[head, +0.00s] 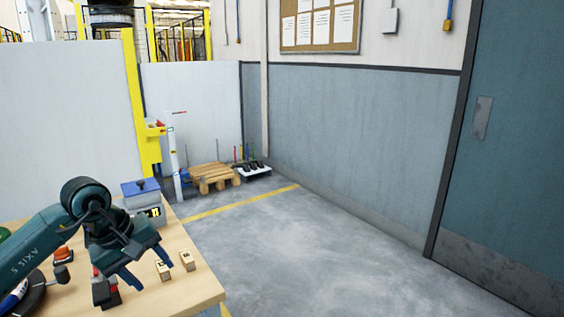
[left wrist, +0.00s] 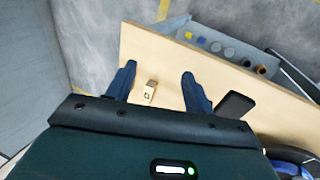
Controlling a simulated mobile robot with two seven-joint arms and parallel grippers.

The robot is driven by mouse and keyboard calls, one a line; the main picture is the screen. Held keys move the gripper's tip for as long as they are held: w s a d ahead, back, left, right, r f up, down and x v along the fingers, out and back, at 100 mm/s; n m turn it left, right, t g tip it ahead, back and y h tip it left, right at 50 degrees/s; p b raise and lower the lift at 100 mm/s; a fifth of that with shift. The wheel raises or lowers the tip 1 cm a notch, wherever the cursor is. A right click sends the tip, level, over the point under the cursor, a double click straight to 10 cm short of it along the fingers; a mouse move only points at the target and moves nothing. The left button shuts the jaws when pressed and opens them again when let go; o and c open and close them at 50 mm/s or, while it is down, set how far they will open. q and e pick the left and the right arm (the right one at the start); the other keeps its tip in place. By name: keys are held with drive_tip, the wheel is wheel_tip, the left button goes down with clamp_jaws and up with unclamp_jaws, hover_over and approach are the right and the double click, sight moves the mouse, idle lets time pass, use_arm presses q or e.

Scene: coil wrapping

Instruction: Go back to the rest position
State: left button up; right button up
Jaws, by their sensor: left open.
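My left gripper (head: 151,272) is open and empty above the right part of the wooden table (head: 203,290), its fingers pointing down. In the left wrist view its two fingers (left wrist: 158,72) are spread apart with nothing held between them. My right gripper is not in view.
A grey box with a blue top (head: 147,200) sits at the table's back. A pallet (head: 213,177) lies on the floor beyond. The floor (head: 310,250) at right is clear.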

use_arm(q)
drive_tip(key=s+d+n+t+h+p, duration=0.1)
drive_tip(key=s+d+n+t+h, duration=0.3)
drive_tip(key=d+n+h, duration=0.6)
drive_tip(key=s+d+n+t+h+p, duration=0.25)
drive_tip(key=s+d+n+h, duration=0.2)
drive_tip(key=d+n, duration=0.9)
drive_tip(key=s+a+f+m+y, duration=0.2)
drive_tip(key=s+f+m+y, duration=0.2)
drive_tip(key=f+m, duration=0.3)
drive_tip(key=s+a+f+m+y, duration=0.3)
drive_tip(key=f+m, duration=0.4)
drive_tip(key=m, duration=0.9)
drive_tip(key=s+a+f+m+t+y+p, duration=0.1)
drive_tip(key=s+a+f+m+y, duration=0.2)
drive_tip(key=m, duration=0.9)
wheel_tip(320, 180, down, 4)
drive_tip(key=s+y, duration=0.2)
drive_tip(key=y, duration=0.2)
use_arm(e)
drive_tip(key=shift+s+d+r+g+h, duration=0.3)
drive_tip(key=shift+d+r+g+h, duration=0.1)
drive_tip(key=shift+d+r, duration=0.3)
use_arm(q)
drive_tip(key=shift+r, duration=0.1)
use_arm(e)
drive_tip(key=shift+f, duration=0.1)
